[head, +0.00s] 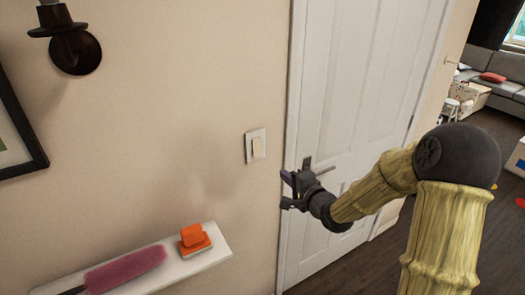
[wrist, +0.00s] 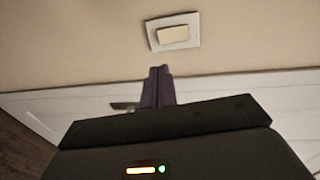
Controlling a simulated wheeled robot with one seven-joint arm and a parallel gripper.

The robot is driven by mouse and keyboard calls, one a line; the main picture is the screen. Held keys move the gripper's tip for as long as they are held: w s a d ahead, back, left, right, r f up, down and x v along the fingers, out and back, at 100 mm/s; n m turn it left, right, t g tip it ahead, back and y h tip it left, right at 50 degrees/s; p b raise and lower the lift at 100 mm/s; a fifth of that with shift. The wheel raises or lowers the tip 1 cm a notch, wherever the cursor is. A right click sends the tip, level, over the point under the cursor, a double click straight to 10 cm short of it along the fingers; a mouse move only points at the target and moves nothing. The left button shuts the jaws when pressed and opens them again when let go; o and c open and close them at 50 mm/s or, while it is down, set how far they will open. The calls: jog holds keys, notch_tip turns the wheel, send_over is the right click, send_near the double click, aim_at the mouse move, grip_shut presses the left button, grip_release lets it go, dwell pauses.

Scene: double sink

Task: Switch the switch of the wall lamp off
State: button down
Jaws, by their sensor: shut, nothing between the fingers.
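The wall switch (head: 256,146), a pale rocker in a white plate, is on the beige wall left of the door frame. In the wrist view the switch (wrist: 173,33) shows at the top, beyond the fingertips. The wall lamp (head: 70,38), a dark metal fixture, is at the upper left; its top is cut off, and I cannot tell whether it is lit. My gripper (head: 288,190) is to the right of and below the switch, in front of the door frame, apart from the switch. In the wrist view its purple fingers (wrist: 158,86) are together and empty.
A white door (head: 350,90) with a lever handle is behind my gripper. A white shelf (head: 215,250) below the switch holds an orange sponge-like item (head: 193,238) and a pink duster (head: 125,270). A framed picture (head: 20,130) hangs at left. The wall around the switch is clear.

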aim_at(258, 153)
jog(key=shift+a+r, duration=0.15)
jog(key=shift+r, duration=0.15)
jog(key=shift+w, duration=0.15)
jog(key=p+x, duration=0.2)
jog(key=x, duration=0.2)
jog(key=p+x, duration=0.2)
jog(key=x, duration=0.2)
jog(key=p+x, duration=0.2)
jog(key=x, duration=0.3)
jog(key=shift+r, duration=0.35)
jog(key=shift+w+a+f, duration=0.2)
jog(key=shift+w+a, duration=0.05)
jog(key=shift+w, duration=0.1)
jog(key=shift+f, duration=0.1)
